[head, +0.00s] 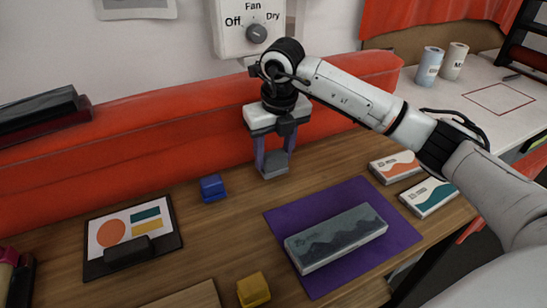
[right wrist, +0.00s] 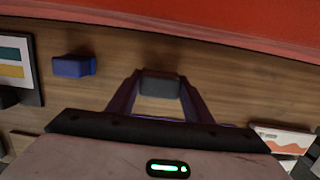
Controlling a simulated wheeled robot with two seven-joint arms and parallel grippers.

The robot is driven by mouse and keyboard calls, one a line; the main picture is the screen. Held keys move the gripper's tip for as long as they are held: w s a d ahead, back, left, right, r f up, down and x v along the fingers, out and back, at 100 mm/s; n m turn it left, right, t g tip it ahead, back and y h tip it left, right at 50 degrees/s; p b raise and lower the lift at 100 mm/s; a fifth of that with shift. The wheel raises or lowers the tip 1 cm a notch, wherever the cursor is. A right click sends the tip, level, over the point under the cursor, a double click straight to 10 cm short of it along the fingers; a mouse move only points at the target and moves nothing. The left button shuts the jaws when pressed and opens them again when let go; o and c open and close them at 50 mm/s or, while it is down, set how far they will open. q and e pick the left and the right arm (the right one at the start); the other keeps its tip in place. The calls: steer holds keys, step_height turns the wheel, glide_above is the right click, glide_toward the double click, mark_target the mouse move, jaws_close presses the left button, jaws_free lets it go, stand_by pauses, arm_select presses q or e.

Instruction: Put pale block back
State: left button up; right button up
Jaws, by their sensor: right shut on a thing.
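A small grey block (head: 274,163), the palest of the small blocks in view, is between the fingers of my right gripper (head: 274,155). The gripper points down and is shut on the block, near the back of the wooden table (head: 335,160). In the right wrist view the grey block (right wrist: 160,86) sits between the tips of the right gripper (right wrist: 160,90). I cannot tell whether the block touches the table. My left gripper is not in view.
A blue block (head: 213,188) lies left of the gripper and a yellow block (head: 253,290) at the front. A purple mat (head: 335,199) carries a long grey box (head: 337,238). A picture board (head: 132,236) lies left. Two small boxes (head: 395,167) (head: 429,197) lie right. A red padded ledge (head: 130,160) runs behind.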

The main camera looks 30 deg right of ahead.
mark_target(277, 158)
steer(key=shift+f, duration=0.7)
steer(key=shift+f, duration=0.15)
steer(key=o, duration=1)
steer(key=r, duration=0.4)
steer(key=s+r, duration=0.1)
steer(key=r, duration=0.3)
steer(key=s+r, duration=0.1)
steer(key=r, duration=0.3)
steer(key=shift+r, duration=0.1)
